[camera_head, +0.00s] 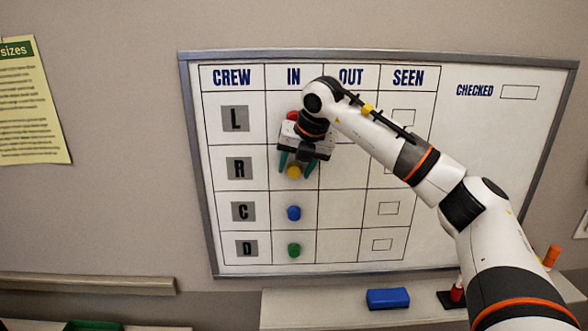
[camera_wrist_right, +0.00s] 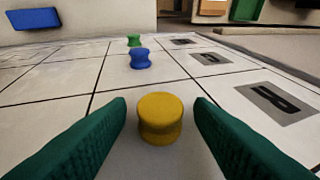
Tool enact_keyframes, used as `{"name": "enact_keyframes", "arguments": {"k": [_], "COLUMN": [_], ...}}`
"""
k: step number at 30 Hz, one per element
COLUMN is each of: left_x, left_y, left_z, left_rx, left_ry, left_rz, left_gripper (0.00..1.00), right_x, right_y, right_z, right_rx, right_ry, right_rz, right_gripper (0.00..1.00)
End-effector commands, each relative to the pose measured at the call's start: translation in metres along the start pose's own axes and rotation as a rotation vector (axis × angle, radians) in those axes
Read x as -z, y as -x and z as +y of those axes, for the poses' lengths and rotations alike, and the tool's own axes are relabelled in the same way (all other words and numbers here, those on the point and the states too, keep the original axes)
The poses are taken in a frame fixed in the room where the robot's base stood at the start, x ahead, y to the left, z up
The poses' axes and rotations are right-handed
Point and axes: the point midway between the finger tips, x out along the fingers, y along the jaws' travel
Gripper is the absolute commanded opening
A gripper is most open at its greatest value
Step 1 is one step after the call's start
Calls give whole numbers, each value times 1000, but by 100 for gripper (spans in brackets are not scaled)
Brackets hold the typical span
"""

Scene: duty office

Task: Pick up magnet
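The whiteboard (camera_head: 470,160) hangs on the wall with a grid headed CREW, IN, OUT and SEEN. In the IN column are a red magnet (camera_head: 292,115), partly hidden by my arm, a yellow magnet (camera_head: 293,172) in row R, a blue magnet (camera_head: 294,213) in row C and a green magnet (camera_head: 294,250) in the bottom row. My right gripper (camera_head: 296,170) is open at the yellow magnet. In the right wrist view the yellow magnet (camera_wrist_right: 160,118) stands between the two green fingers, with gaps on both sides. My left gripper is not in view.
A yellow paper (camera_head: 30,105) hangs on the wall at the left.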

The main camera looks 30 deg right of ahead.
Motion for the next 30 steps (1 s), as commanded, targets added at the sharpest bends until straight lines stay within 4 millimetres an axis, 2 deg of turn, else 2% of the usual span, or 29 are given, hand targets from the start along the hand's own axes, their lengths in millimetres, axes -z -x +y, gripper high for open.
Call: {"name": "enact_keyframes", "arguments": {"k": [1,8,17,23,25,30], "left_x": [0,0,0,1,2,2], "left_y": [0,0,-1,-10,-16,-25], "left_z": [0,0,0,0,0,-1], "left_rx": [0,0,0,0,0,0], "left_ry": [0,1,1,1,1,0], "left_rz": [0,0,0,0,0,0], "left_gripper": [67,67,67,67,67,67], "right_x": [0,0,0,-3,-5,5], "right_y": [0,0,0,4,8,33], "right_z": [0,0,0,-1,-2,-10], "right_rx": [0,0,0,1,3,4], "right_ry": [0,0,0,0,0,-1], "right_rz": [0,0,1,1,2,3], "right_gripper": [39,2,0,0,0,0]}}
